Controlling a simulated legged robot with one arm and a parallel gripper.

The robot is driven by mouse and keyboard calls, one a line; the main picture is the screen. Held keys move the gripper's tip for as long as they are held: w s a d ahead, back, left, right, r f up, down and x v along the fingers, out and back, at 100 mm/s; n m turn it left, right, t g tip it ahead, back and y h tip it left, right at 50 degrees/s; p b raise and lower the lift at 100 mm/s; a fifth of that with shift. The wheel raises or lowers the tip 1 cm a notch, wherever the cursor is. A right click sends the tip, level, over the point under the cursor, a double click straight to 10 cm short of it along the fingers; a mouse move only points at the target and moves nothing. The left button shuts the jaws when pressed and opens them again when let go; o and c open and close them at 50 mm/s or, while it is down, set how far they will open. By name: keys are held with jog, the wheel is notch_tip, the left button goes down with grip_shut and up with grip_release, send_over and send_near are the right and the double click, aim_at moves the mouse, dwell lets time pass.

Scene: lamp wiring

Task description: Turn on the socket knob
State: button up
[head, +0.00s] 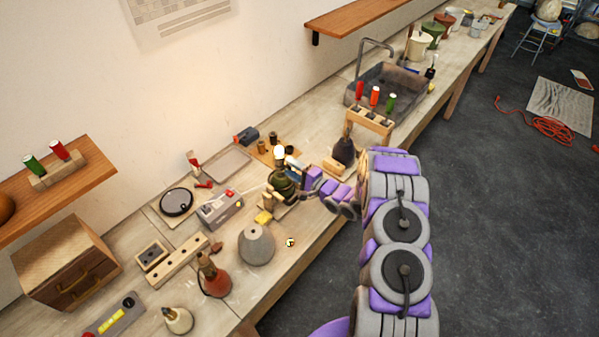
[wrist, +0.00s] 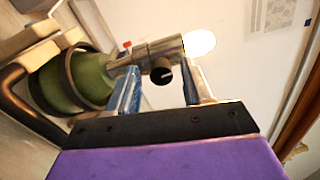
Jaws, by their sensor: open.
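The green lamp (head: 284,181) stands on the workbench in the head view, with a bright bulb (head: 279,153) on top. In the wrist view the green lamp body (wrist: 68,80) lies to the left, and a metal socket (wrist: 160,50) runs from it to the glowing white bulb (wrist: 199,43). The dark round socket knob (wrist: 161,71) sticks out from the socket toward my gripper. My gripper (wrist: 160,80) is open, with one blue-grey finger on each side of the knob. Whether a finger touches it, I cannot tell. In the head view my arm hides part of the lamp's surroundings.
A grey cone-shaped shade (head: 257,245) and a grey box-like device (head: 220,207) stand to the left of the lamp. A dark bottle-shaped lamp base (head: 344,152) stands to the right. The sink (head: 388,84) lies farther back along the bench. Wall is behind the lamp.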

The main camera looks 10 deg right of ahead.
jog(key=b+v, duration=0.2)
jog(key=v, duration=1.5)
jog(key=shift+d, duration=0.15)
jog(key=w+d+f+n+g+h+b, duration=0.1)
jog(key=w+d+n+g+h+b, duration=0.35)
jog(key=d+h, duration=0.3)
jog(key=s+r+n+g+h+b, duration=0.2)
jog(key=s+r+g+h+b, duration=0.3)
jog(key=s, duration=0.3)
jog(key=s+a+r+n+g+b, duration=0.1)
jog(key=s+a+n+g+b, duration=0.1)
jog(key=s+a, duration=0.4)
jog(key=s+a+r+n+g+y+b, duration=0.1)
jog(key=s+a, duration=0.5)
jog(key=s, duration=1.1)
jog(key=s+a+r+n+g+y+b, duration=0.1)
jog(key=s+a+n+g+b, duration=0.2)
jog(key=s+a, duration=0.3)
jog(key=s+g+b, duration=0.1)
jog(key=s, duration=0.4)
jog(key=shift+s+a+b, duration=0.35)
